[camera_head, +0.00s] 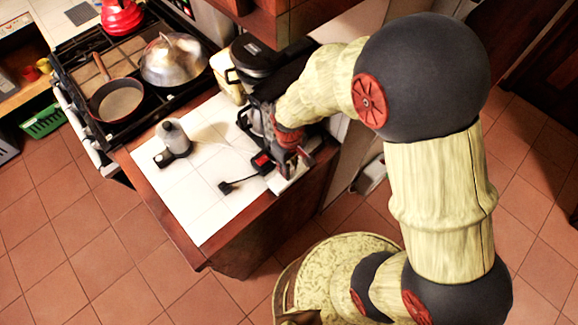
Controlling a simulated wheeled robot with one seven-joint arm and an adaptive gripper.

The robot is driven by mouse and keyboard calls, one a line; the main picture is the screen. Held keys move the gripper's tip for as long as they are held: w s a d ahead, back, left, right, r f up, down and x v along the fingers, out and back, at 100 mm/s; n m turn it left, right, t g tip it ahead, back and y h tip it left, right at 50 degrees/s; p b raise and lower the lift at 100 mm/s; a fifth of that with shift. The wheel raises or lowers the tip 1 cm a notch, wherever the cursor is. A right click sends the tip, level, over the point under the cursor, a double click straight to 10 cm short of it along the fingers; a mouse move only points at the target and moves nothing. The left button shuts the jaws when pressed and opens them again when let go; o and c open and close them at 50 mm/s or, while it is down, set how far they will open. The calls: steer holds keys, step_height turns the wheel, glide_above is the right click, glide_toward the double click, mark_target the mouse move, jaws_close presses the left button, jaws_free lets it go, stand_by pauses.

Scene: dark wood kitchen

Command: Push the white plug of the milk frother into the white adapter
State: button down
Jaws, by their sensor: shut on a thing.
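The milk frother (173,138), a grey cylinder on a dark base, stands on the white tiled counter at the left. A thin pale cord runs from it toward my gripper (291,163), which is at the counter's right side, pointing down. My gripper is shut on the white plug, which its fingers hide almost wholly. A white piece (285,180) shows just below the fingers at the counter edge; it may be the white adapter, but its sockets cannot be made out. I cannot tell whether plug and adapter touch.
A black plug (227,186) on a dark cord leads to a black and red block (262,162) close left of my gripper. A dark-lidded appliance (254,58) stands behind. The stove (125,119) holds a pan (116,99) and a domed lid (173,60). The counter's front is clear.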

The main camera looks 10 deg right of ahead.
steer(key=shift+f+b, duration=0.4)
steer(key=shift+f, duration=0.2)
stand_by(0.3)
steer(key=c, duration=1.5)
jaws_free()
step_height(320, 180, up, 12)
